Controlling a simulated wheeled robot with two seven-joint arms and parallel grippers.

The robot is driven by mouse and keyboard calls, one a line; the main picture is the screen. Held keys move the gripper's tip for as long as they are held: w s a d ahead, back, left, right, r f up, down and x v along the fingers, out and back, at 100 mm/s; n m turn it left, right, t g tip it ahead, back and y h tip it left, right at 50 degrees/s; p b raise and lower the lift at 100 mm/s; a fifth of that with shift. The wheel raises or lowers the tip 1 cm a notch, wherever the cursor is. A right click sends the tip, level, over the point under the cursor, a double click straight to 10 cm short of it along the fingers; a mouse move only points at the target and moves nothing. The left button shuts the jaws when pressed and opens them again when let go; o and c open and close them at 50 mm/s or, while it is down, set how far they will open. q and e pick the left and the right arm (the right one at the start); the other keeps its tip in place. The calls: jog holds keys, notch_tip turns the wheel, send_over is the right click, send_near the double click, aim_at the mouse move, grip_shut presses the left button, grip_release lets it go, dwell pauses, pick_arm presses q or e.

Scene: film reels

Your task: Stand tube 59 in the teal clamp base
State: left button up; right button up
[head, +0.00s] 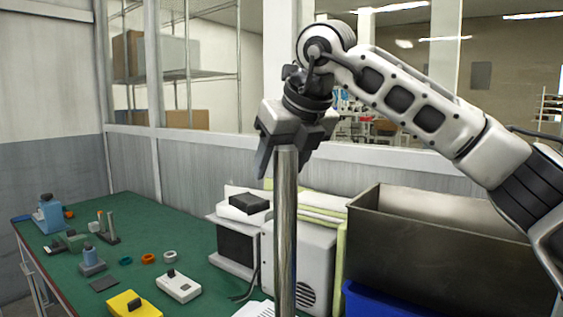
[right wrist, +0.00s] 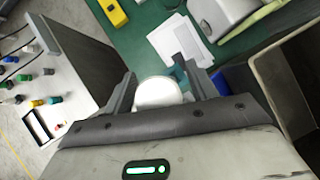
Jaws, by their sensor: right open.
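A tall, shiny metal tube (head: 285,235) stands upright in the head view; its lower end is below the picture, and no number on it can be read. My right gripper (head: 284,158) is open at the tube's top, pointing down, with a finger on either side. In the right wrist view the tube's pale round top (right wrist: 158,92) lies between the open fingers of the right gripper (right wrist: 156,76). A small teal patch (right wrist: 182,78) shows beside one finger; I cannot tell whether it is the teal clamp base. My left gripper is not in view.
A green-topped bench (head: 150,240) carries a yellow box (head: 133,305), a white box (head: 178,286), rings and small devices at left. Behind the tube stands a grey-white machine (head: 310,262). A large metal bin (head: 430,240) and blue bin (head: 375,303) stand at right.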

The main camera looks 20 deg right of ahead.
jog(key=v, duration=1.2)
jog(key=shift+b, duration=0.3)
